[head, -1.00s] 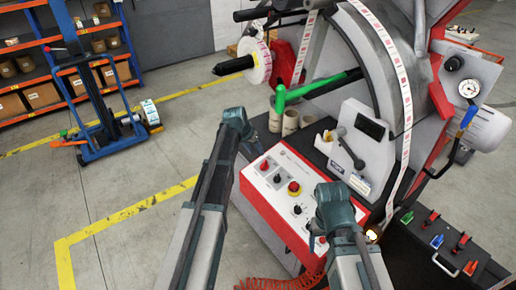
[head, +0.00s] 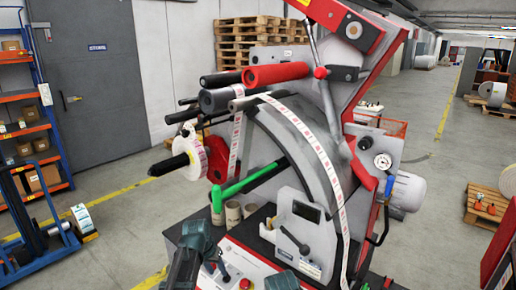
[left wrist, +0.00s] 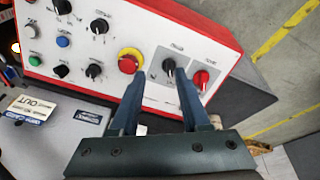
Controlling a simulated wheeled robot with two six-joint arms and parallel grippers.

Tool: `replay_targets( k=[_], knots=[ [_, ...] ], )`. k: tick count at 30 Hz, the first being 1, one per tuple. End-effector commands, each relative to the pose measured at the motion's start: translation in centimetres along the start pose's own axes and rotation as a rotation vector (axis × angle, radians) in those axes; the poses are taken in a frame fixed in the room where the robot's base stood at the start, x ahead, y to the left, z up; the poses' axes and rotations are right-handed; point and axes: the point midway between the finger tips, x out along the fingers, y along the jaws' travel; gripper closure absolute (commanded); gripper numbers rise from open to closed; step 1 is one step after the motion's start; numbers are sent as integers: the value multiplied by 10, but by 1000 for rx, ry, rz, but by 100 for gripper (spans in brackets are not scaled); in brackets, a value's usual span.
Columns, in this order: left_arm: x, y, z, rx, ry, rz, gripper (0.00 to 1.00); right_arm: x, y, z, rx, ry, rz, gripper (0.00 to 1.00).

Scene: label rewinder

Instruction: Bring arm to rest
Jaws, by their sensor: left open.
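My left gripper (head: 205,258) is low in the head view, in front of the label rewinder (head: 345,255). In the left wrist view my left gripper (left wrist: 157,88) is open, with nothing between its fingers. Its tips point at the red and white control box (left wrist: 222,55), close to a red and yellow emergency stop button (left wrist: 130,61) and a black knob (left wrist: 169,66). I cannot tell whether they touch. My right arm's end (head: 283,281) shows only at the bottom edge of the head view; its fingers are not visible.
The rewinder carries a green handle (head: 247,186), a white label roll (head: 190,158) and a black shaft end (head: 168,166) sticking out to the left. A blue lift (head: 35,245) and orange shelves (head: 28,125) stand at the left.

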Motion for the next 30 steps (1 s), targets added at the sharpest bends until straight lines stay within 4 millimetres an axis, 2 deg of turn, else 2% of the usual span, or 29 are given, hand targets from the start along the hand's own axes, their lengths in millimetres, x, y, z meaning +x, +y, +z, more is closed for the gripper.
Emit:
replay_targets(
  k=[1, 3, 6, 9, 12, 17, 30],
  knots=[
    [0, 35, 36, 32, -45, -9, 54, 3, 0, 0, 0, 0, 0, 24],
    [0, 67, 71, 61, -106, -32, 54, 5, 0, 0, 0, 0, 0, 24],
    [-4, 103, 120, 97, -183, -74, 54, 7, -1, 0, 0, 0, 0, 24],
    [-10, 127, 162, 125, -243, -118, 54, 9, -1, 0, 0, 0, 0, 24],
    [-15, 139, 190, 143, -280, -156, 54, 10, -1, -1, 0, 0, 0, 24],
    [-19, 146, 208, 154, -307, -186, 54, 11, -1, -1, 0, 0, 0, 24],
    [-20, 146, 208, 152, -310, -189, 54, 10, -1, -1, 0, 0, 0, 24]
  ],
)
